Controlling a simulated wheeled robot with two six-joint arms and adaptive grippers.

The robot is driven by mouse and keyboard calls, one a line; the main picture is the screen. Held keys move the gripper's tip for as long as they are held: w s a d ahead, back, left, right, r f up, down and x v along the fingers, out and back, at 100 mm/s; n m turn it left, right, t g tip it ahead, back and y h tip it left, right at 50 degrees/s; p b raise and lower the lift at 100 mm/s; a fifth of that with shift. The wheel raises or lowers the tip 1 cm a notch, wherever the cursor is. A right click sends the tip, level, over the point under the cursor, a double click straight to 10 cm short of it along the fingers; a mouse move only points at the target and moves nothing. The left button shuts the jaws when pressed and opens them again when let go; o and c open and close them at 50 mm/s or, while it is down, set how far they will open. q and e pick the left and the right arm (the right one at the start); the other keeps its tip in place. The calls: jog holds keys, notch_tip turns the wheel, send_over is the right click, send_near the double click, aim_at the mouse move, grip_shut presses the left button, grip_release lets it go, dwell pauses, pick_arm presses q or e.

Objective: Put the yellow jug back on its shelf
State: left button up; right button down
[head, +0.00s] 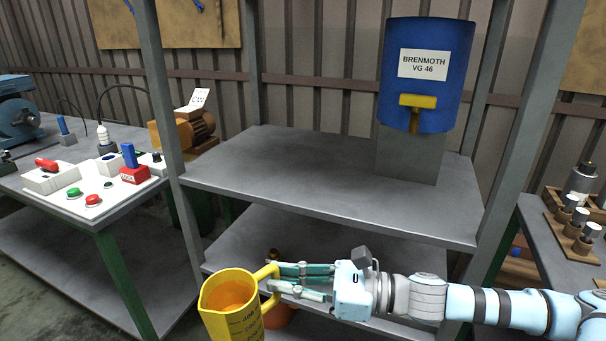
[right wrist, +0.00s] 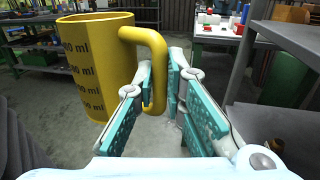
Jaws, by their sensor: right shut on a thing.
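The yellow jug (head: 232,304) is at the lower middle of the head view, in front of the shelf rack. It has dark volume marks and orange liquid shows inside it. My right gripper (head: 285,278) comes in from the right and is shut on the jug's handle. In the right wrist view the jug (right wrist: 97,65) hangs to the left, its handle between the fingers of the gripper (right wrist: 160,95). The jug looks upright, held clear of the floor. The upper shelf (head: 310,185) of the grey rack is mostly bare; a lower shelf (head: 245,240) is partly hidden by my arm. My left gripper is not in view.
A blue drum (head: 425,105) labelled BRENMOTH VG 46, with a yellow tap, stands on a grey block at the upper shelf's right. Rack posts (head: 165,90) flank the shelves. A control bench (head: 100,212) stands left, another table (head: 555,235) right. An orange-brown object partly shows behind the jug.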

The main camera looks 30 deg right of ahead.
jog(key=w+d+r+m+t+h+p, duration=0.2)
jog(key=w+d+r+m+h+p, duration=0.3)
jog(key=d+r+h+p, duration=0.3)
jog(key=w+d+r+m+t+h+p, duration=0.1)
jog(key=w+d+r+m+h+p, duration=0.35)
jog(key=d+r+p, duration=0.55)
jog(key=w+d+r+m+t+h+p, duration=0.2)
jog(key=w+d+r+m+h+p, duration=0.2)
jog(key=w+d+r+h+p, duration=0.45)
jog(key=shift+y, duration=0.7)
jog(key=s+f+b, duration=0.1)
jog(key=f+b, duration=0.2)
jog(key=f, duration=0.3)
jog(key=f+b, duration=0.3)
jog(key=f, duration=0.3)
jog(key=s+a+f+b, duration=0.1)
jog(key=f+b, duration=0.3)
jog(key=f, duration=0.2)
jog(key=shift+s, duration=0.35)
jog(key=shift+f, duration=0.15)
jog(key=c, duration=1.7)
grip_release()
jog(key=shift+o, duration=0.2)
